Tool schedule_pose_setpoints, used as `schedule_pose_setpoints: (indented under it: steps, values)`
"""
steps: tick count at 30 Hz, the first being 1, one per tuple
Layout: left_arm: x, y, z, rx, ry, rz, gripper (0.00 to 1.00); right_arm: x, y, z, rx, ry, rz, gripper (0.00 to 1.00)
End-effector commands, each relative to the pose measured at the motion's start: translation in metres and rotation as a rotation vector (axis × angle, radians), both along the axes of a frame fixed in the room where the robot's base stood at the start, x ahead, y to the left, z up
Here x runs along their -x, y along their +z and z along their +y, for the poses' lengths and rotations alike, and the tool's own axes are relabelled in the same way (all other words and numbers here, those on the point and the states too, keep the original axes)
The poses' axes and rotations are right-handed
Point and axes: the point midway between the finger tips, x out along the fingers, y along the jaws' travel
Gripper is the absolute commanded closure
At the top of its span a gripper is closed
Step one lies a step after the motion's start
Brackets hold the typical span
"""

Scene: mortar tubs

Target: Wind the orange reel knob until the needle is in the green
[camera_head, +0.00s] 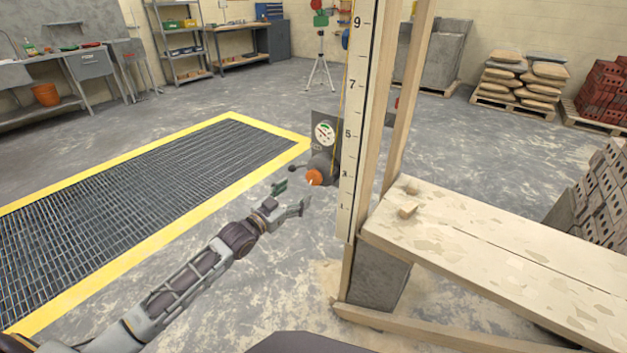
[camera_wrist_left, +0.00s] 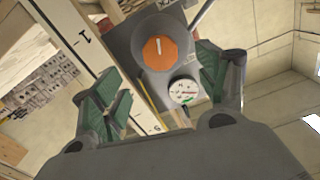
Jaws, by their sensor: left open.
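The orange reel knob (camera_head: 314,177) faces me on a grey reel housing (camera_head: 322,160) fixed beside a numbered white board. In the left wrist view the knob (camera_wrist_left: 160,50) shows a white line on its face, and the round gauge (camera_wrist_left: 184,92) has a green patch and a needle too small to read surely. The gauge (camera_head: 324,133) sits above the knob in the head view. My left gripper (camera_head: 291,197) is open and empty, short of the knob and a little to its left. Its green-padded fingers (camera_wrist_left: 166,88) stand either side of the housing in the wrist view, apart from the knob.
The numbered board (camera_head: 355,110) and wooden posts rise just right of the reel. A mortar-stained plank bench (camera_head: 480,245) extends to the right, with small wood blocks on it. A yellow-edged floor grate (camera_head: 150,190) lies left.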

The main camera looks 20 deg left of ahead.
Motion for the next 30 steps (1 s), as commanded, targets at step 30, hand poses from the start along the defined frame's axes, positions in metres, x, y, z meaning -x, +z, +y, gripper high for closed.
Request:
schedule_pose_setpoints:
  steps: [30]
  values:
    - [-0.066, 0.0, -0.024, 0.0, -0.001, -0.001, 0.26, 0.001, 0.019, 0.004, -0.019, 0.004, -0.033, 0.6]
